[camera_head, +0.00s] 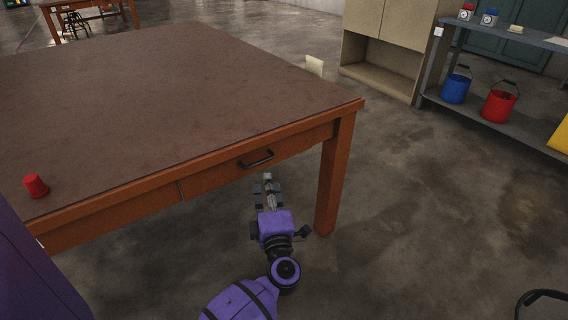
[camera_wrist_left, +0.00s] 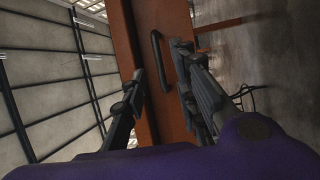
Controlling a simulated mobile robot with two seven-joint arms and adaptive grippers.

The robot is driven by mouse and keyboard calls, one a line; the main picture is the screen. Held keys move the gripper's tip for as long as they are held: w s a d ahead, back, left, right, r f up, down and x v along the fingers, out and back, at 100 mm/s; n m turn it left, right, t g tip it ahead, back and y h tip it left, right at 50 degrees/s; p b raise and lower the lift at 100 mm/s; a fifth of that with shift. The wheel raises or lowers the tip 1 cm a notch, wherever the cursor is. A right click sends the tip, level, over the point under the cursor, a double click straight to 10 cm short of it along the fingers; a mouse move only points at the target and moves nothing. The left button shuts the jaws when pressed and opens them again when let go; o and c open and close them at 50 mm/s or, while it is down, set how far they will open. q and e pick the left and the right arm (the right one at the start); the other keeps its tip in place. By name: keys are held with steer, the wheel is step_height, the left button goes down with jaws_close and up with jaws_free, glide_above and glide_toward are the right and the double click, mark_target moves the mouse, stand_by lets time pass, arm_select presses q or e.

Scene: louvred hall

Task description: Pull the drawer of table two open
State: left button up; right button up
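The table (camera_head: 170,95) has a dark brown top and an orange-brown wooden frame. Its drawer front (camera_head: 215,179) sits flush in the apron and looks closed. A dark bar handle (camera_head: 257,159) is fixed on the drawer front; it also shows in the left wrist view (camera_wrist_left: 160,62). My left gripper (camera_head: 267,180) is just below and in front of the handle in the head view. In the left wrist view its two fingers (camera_wrist_left: 158,72) are apart, with the handle beyond and between them. I see no contact with it. My right gripper is not in view.
A red cup (camera_head: 36,186) stands near the tabletop's left front edge. The table leg (camera_head: 335,175) is right of my left gripper. A shelf (camera_head: 500,125) with a blue bucket (camera_head: 456,87) and red bucket (camera_head: 499,102) stands right. Floor between is clear.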

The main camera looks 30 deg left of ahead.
mark_target(262, 166)
arm_select(q)
steer(key=x, duration=0.3)
steer(key=b+x, duration=0.1)
steer(key=x, duration=0.3)
steer(key=shift+s+a+r, duration=0.1)
steer(key=shift+a+r, duration=0.15)
steer(key=shift+a, duration=0.2)
jaws_close()
